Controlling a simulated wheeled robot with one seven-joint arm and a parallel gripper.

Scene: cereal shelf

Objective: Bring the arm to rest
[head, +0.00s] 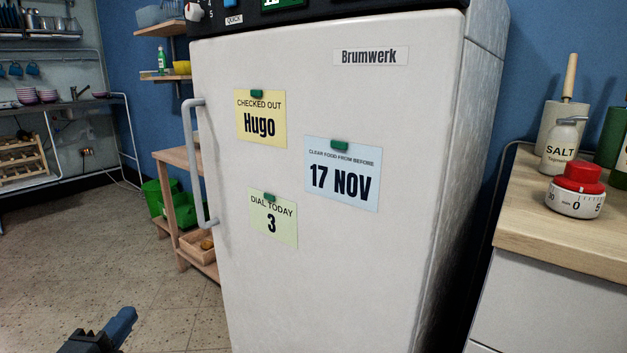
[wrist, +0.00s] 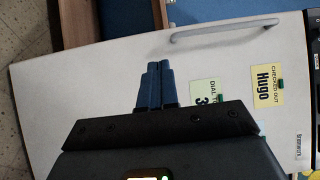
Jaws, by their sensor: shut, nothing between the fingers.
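My gripper (head: 122,322) shows at the lower left of the head view, in front of the fridge's left side and low over the floor. In the wrist view its two blue fingers (wrist: 157,70) are together with nothing between them. The white fridge (head: 330,260) stands upright with its door shut. Its grey handle (head: 200,165) is on the door's left edge, and in the wrist view the handle (wrist: 225,31) lies beyond the fingertips, apart from them. The rest of my arm is mostly out of view.
Notes reading Hugo (head: 260,130), 17 NOV (head: 342,183) and 3 (head: 271,228) hang on the fridge door. A counter (head: 570,235) at right holds a red-topped timer (head: 577,190) and a salt shaker (head: 563,147). A wooden shelf (head: 178,157) stands left of the fridge. The floor (head: 60,250) at left is clear.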

